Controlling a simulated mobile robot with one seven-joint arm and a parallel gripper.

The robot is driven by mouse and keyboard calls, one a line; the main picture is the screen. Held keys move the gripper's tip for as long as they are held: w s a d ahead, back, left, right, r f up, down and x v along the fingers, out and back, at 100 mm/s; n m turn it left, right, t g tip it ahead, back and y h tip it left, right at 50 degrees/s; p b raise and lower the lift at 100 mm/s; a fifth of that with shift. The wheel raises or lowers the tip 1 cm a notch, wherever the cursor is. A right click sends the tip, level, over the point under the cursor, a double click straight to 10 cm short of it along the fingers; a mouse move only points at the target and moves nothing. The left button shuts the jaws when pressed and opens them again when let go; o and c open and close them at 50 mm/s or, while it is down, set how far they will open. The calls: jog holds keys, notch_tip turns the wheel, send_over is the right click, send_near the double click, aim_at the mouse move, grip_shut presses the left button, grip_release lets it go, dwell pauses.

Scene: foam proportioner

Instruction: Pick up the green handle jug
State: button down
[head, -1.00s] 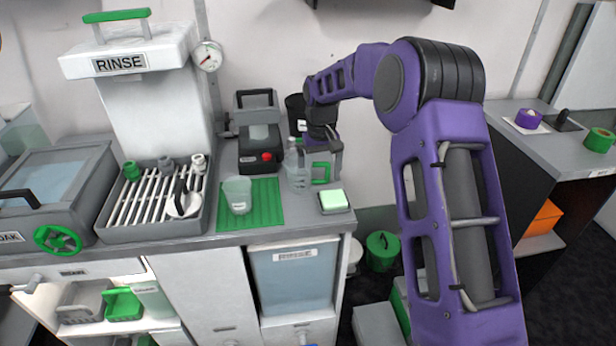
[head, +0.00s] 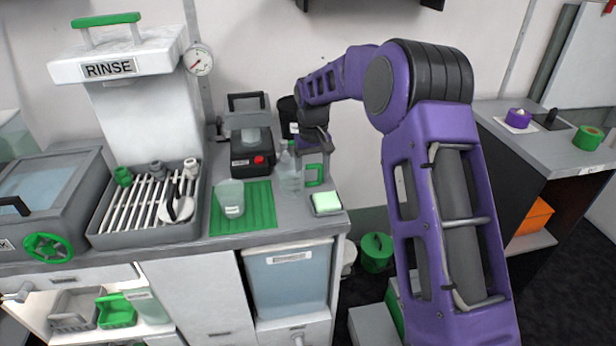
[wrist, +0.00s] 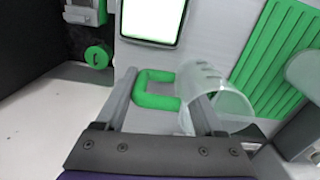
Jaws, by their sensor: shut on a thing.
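The green handle jug is a clear jug (head: 290,174) with a green loop handle (head: 314,175). It stands upright at the back right of the counter, beside the green mat. My gripper (head: 318,152) is at the jug's handle side. In the wrist view, the fingers (wrist: 160,84) lie either side of the green handle (wrist: 157,101), the right one overlapping the clear jug body (wrist: 222,98). The gripper is shut on the jug; the exact contact is hard to see through the clear wall.
A clear beaker (head: 230,198) stands on the green ribbed mat (head: 262,208) left of the jug. A black device with a red button (head: 250,160) stands behind left.

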jog(key=shift+r+p, duration=0.75)
jog(key=shift+r, duration=4.15)
